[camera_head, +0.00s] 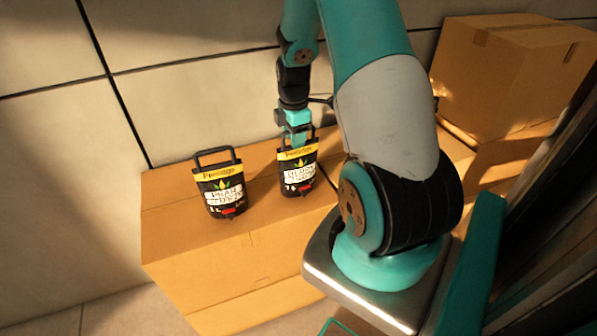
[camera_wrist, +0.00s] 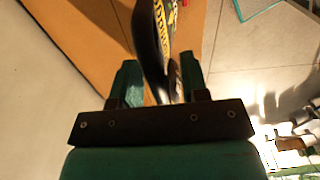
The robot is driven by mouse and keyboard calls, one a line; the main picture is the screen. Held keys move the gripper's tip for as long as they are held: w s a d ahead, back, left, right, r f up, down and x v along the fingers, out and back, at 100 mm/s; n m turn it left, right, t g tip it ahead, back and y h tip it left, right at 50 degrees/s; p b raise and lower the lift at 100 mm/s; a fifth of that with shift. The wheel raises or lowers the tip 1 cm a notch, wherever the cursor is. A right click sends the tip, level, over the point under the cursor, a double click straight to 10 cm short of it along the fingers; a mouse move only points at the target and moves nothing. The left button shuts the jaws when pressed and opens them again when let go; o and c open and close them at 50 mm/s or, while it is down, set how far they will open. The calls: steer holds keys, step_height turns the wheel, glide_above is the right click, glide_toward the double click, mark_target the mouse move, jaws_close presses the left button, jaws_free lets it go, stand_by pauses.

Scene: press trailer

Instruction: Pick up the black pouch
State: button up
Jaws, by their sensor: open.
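Two black pouches with yellow bands and loop handles stand on a cardboard box (camera_head: 190,262) in the head view. The left pouch (camera_head: 221,190) stands apart from my gripper. The right pouch (camera_head: 297,172) is directly under my gripper (camera_head: 296,136), which points down at its top and handle. In the wrist view my gripper (camera_wrist: 160,76) is open, with one teal finger on each side of a black pouch (camera_wrist: 170,28). The pouch's dark edge runs between the fingers, closer to the right one. I cannot tell whether either finger touches it.
A larger closed cardboard box (camera_head: 500,75) stands at the back right. A tiled wall (camera_head: 60,150) rises behind and left of the box with the pouches. The box top left of the left pouch is clear.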

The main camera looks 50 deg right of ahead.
steer(key=shift+f, duration=0.6)
jaws_close()
steer(key=shift+r, duration=0.1)
stand_by(0.9)
